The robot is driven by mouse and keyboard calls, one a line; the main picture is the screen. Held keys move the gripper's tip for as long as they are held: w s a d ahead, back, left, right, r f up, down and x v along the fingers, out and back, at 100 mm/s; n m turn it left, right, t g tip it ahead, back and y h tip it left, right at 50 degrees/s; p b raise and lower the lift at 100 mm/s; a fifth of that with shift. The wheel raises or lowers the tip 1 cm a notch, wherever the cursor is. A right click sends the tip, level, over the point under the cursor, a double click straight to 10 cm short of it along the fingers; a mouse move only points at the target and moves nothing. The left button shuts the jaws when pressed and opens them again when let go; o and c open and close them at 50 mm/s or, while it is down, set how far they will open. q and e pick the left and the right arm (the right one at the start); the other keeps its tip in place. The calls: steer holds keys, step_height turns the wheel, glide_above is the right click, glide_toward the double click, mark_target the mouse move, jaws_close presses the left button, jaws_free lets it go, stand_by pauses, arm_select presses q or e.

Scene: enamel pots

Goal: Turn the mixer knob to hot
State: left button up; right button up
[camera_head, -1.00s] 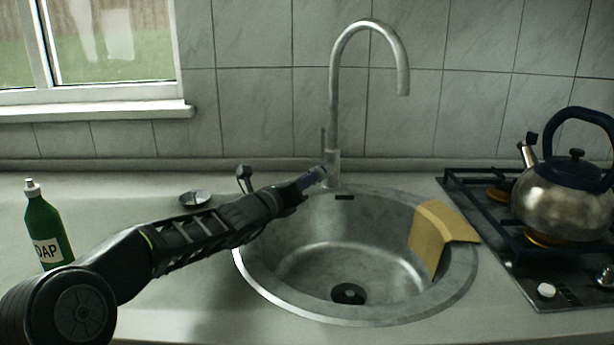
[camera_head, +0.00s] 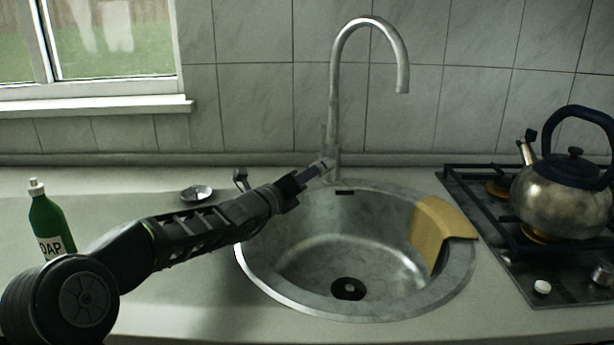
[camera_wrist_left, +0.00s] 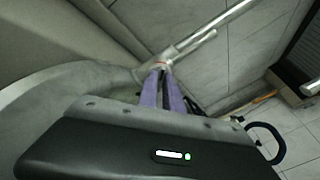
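The tall metal faucet (camera_head: 335,105) stands behind the round sink, its spout curving to the right. Its mixer is at the base, with a thin upright lever (camera_head: 323,138) on its left side. In the left wrist view the metal mixer (camera_wrist_left: 172,55) has a small lever-like stub and an orange-red mark beside my fingertips. My left gripper (camera_head: 328,168) reaches in from the left, its tips at the mixer base. In the wrist view its purple fingers (camera_wrist_left: 163,72) lie close together with a narrow dark gap. Whether they grip the mixer is unclear. My right gripper is out of view.
The sink (camera_head: 375,312) lies in front of the faucet, with a yellow cloth (camera_head: 440,225) over its right rim. A kettle (camera_head: 560,195) stands on the hob at right. A soap bottle (camera_head: 48,222) and a small metal dish (camera_head: 196,193) are at left.

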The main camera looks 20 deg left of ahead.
arm_select(q)
steer(key=o, duration=0.4)
steer(key=v, duration=0.7)
steer(key=shift+s+a, duration=0.15)
steer(key=shift+s, duration=0.2)
